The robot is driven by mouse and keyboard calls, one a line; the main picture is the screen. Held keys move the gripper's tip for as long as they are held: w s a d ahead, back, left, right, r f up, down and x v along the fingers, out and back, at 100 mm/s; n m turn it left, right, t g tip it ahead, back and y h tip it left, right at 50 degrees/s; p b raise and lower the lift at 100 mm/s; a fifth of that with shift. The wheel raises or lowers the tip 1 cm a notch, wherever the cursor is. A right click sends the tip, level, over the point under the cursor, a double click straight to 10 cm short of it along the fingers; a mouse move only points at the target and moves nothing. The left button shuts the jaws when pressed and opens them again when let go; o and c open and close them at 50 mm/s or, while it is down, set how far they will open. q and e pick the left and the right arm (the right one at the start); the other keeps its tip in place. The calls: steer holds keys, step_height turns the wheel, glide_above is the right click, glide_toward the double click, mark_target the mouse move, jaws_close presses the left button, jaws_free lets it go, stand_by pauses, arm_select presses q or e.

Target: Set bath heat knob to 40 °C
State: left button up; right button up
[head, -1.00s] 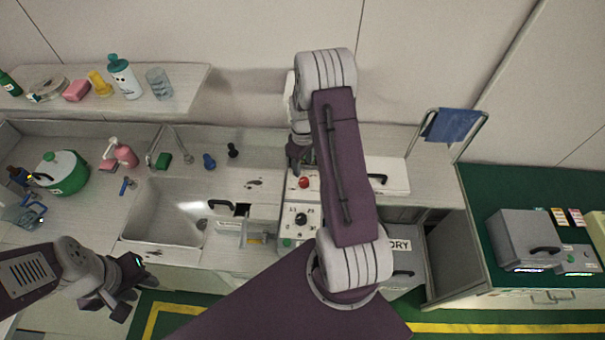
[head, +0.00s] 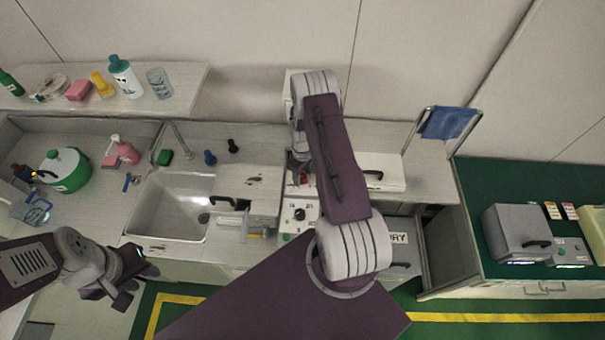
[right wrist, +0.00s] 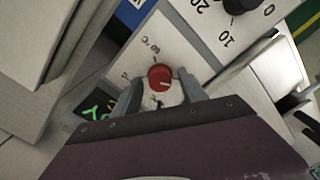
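The red bath heat knob (right wrist: 160,76) sits on a white panel (right wrist: 178,45) with a "60 °C" mark beside it in the right wrist view. My right gripper (right wrist: 160,84) is open, with one finger on each side of the knob and a small gap showing on both sides. The knob's exact setting is too small to read. In the head view my right gripper (head: 299,172) is over the knob and mostly hides it. My left gripper (head: 133,284) is empty in front of the sink, its fingers apart.
A black timer-like dial (head: 300,214) is on the front panel; it also shows in the right wrist view (right wrist: 238,4). The sink (head: 178,207) lies to the left, with a green pot (head: 68,172) beyond. A blue cloth (head: 447,122) hangs on a rack at right.

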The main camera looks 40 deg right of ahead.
jaws_close()
steer(key=shift+f+m+b, duration=0.1)
steer(key=shift+m+b, duration=0.85)
steer(key=shift+m, duration=0.15)
steer(key=m+b, duration=0.2)
steer(key=m, duration=0.2)
steer(key=m+b, duration=0.2)
steer(key=m, duration=0.3)
steer(key=shift+m+b, duration=0.9)
steer(key=shift+m, duration=1.3)
